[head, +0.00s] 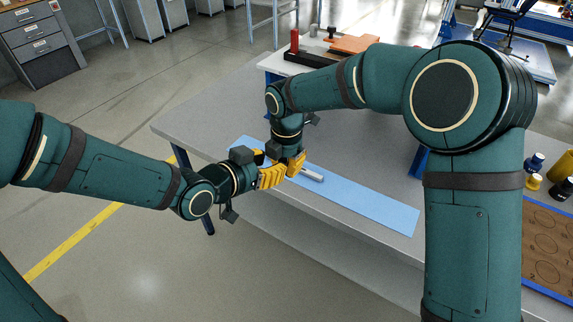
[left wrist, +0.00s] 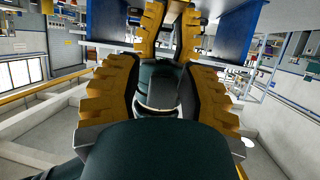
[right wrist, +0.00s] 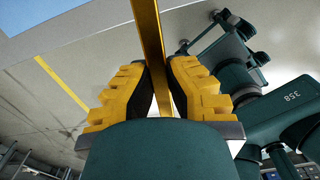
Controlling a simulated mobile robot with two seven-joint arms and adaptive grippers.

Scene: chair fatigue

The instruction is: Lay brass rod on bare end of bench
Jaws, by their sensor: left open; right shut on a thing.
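The brass rod (right wrist: 148,25) is a long golden bar, seen in the right wrist view between the fingers of my right gripper (right wrist: 157,75), which is shut on it. In the head view my right gripper (head: 297,162) is over the blue mat on the bench, and the rod cannot be made out there. My left gripper (head: 272,177) is close beside it, to its left. In the left wrist view my left gripper (left wrist: 163,70) is open, with parts of my right arm in view beyond its fingers. The grey bench (head: 192,122) has a bare left end.
A blue mat (head: 385,212) runs along the bench's front edge, with a small silver object (head: 313,174) on it. A red bottle (head: 294,40) and an orange item (head: 355,44) stand at the back. A brown board (head: 548,245) and small bottles are at the right.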

